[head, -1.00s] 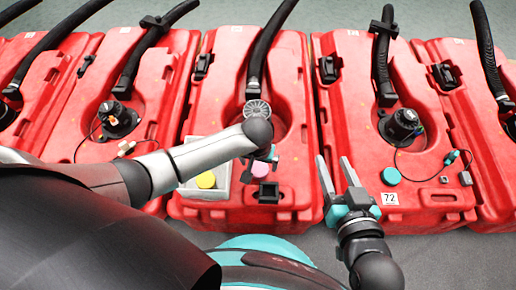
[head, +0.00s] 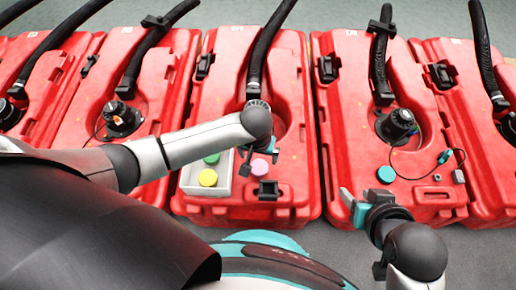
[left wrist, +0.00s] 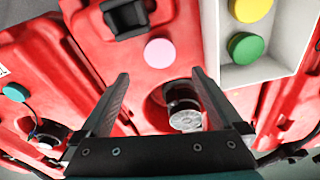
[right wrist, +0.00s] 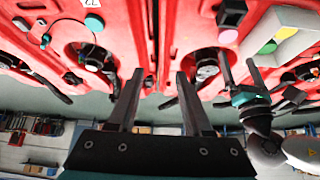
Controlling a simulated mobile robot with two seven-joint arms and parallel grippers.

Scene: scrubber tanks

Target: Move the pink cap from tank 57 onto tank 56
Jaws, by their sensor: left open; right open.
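The pink cap (head: 260,168) lies on the front top of the middle red tank (head: 222,115), left of and behind a black block. It also shows whole in the left wrist view (left wrist: 158,53), just beyond and between the fingertips. My left gripper (head: 259,157) is open and empty over the cap, not closed around it. The middle tank's neck, with a grey ribbed disc (left wrist: 186,118), is partly hidden by my arm in the head view. My right gripper (head: 365,196) is open and empty in front of the right tank (head: 355,110). I cannot read 56 or 57 on any tank.
A pale tray (head: 190,183) with a green cap (head: 211,159) and a yellow cap (head: 208,177) sits beside the pink cap. A teal cap (head: 386,174) lies on the right tank, labelled 72 in the right wrist view (right wrist: 91,4). Black hoses rise behind the tanks.

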